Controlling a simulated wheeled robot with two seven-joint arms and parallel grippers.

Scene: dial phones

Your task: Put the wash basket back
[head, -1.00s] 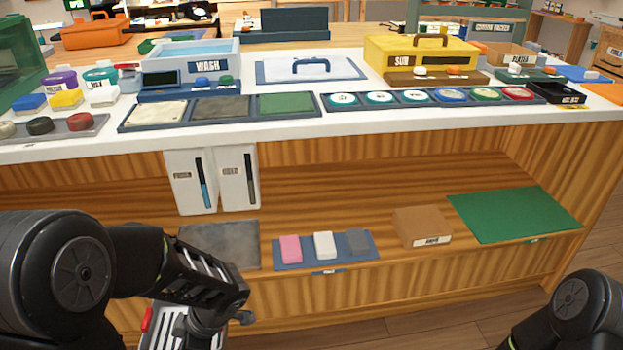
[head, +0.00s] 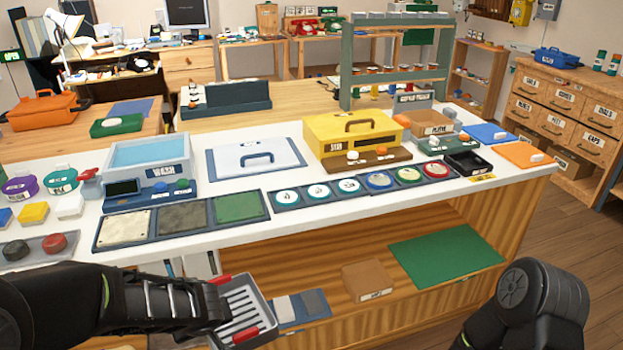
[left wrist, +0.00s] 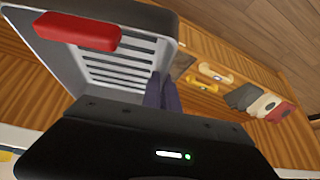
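The wash basket (head: 238,312) is a grey slotted tray with red grips. My left gripper (head: 212,303) appears shut on its near side, holding it in front of the counter, above shelf height. In the left wrist view the basket (left wrist: 115,60) is tilted, one red grip is near, and the dark fingers (left wrist: 165,92) are at its wall. The blue-white WASH tub (head: 150,172) stands on the counter at left, with light blue inside. My right arm shows at the lower right; its gripper is out of view.
A handled white lid or panel (head: 230,165) lies right of the tub. Three coloured pads (head: 180,219) line the counter's front edge. On the lower shelf are a green mat (head: 445,255), a brown box (head: 367,281) and a partly hidden block tray (head: 300,308). Bare shelf shows between them.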

